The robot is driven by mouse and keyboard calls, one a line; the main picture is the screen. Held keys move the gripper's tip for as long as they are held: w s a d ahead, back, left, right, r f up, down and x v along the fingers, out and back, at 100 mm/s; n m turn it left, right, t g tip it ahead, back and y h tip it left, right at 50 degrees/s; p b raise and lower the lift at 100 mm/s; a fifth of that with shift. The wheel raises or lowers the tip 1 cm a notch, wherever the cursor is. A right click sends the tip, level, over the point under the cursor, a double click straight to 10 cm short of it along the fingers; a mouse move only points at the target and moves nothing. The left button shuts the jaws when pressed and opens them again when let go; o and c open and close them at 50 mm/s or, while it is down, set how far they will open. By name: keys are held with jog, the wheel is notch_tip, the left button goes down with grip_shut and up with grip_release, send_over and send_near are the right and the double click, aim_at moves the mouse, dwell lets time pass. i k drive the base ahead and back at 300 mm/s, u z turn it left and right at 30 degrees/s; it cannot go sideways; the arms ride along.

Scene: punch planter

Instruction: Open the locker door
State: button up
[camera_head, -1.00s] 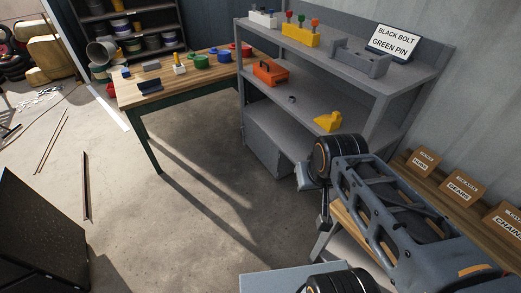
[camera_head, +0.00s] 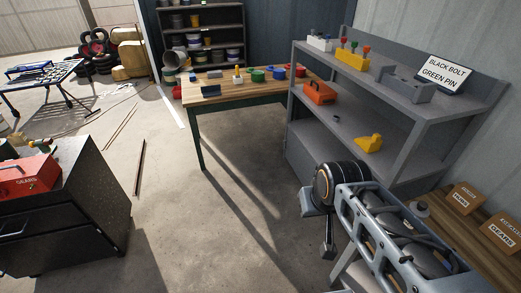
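No door that I can surely call the locker door shows. The nearest match is a plain grey closed panel (camera_head: 312,160) under the lowest shelf of the grey shelf unit (camera_head: 388,138); no handle can be made out on it. My arm reaches in from the lower right. My gripper (camera_head: 327,246) seems to be the small dark part hanging below the arm's round black joint, over bare floor and apart from the shelf unit. Its fingers are too small and dark to tell open from shut. No object shows in it.
A wooden table (camera_head: 223,98) with small coloured parts stands left of the shelf unit. A dark cabinet (camera_head: 85,215) with a red toolbox (camera_head: 28,175) stands at the left. Boxes (camera_head: 463,198) sit on a bench at the right. The concrete floor (camera_head: 185,235) between is mostly clear.

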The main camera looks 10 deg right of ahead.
aim_at(304, 168)
jog(key=z, duration=0.15)
jog(key=i, duration=2.4)
jog(key=u, duration=0.35)
jog(key=i, duration=1.2)
jog(key=u, duration=0.4)
